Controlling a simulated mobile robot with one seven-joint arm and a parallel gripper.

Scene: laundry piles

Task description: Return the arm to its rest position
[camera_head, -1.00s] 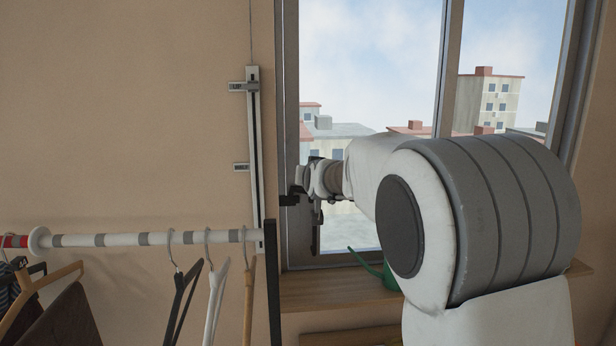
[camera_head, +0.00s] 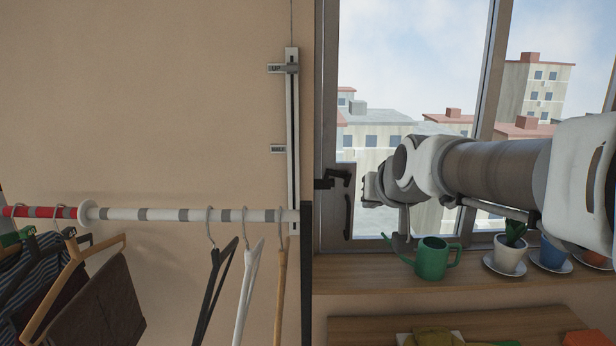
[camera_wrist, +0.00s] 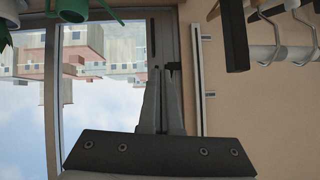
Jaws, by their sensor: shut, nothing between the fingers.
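My arm reaches in from the right of the head view, in front of the window (camera_head: 408,60). My gripper (camera_head: 368,190) is at its left end, left of the window's middle and close in the picture to the dark window handle (camera_head: 348,215). Whether it touches the handle cannot be told. In the wrist view, which is upside down, the two grey fingers of my gripper (camera_wrist: 161,80) lie side by side, shut, with nothing between them. Beyond them are the window frame and the wall.
A clothes rail (camera_head: 165,215) with hangers and garments stands at the left. On the windowsill (camera_head: 370,280), below my arm, are a green watering can (camera_head: 432,262) and potted plants (camera_head: 508,254). A wooden surface with coloured cloth (camera_head: 435,336) lies lower. The upper left wall is clear.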

